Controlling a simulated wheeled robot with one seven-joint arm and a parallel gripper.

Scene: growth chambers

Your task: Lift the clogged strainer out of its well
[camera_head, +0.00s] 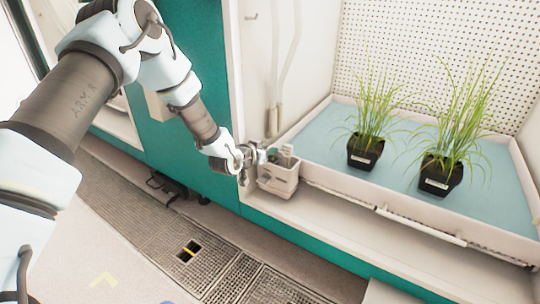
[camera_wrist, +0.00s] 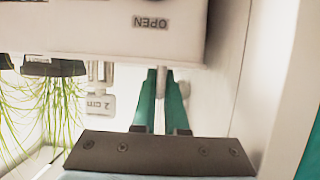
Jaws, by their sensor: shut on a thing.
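My gripper (camera_head: 250,160) is at the white box (camera_head: 278,178) on the chamber's front ledge. In the wrist view, which is upside down, its two green fingers (camera_wrist: 160,105) are shut on a thin pale upright bar (camera_wrist: 160,84) at the box's edge. The box (camera_wrist: 100,24) carries an "OPEN" label. I cannot tell whether the bar belongs to a strainer. The floor grating has a square dark opening (camera_head: 187,252) with a yellow piece (camera_head: 189,249) in it. I cannot make out whether that is a strainer in a well.
Two potted grasses (camera_head: 364,152) (camera_head: 440,175) stand on the blue tray bed right of the box. White pipes (camera_head: 280,70) run down the chamber wall behind. Metal grating (camera_head: 130,210) covers the floor.

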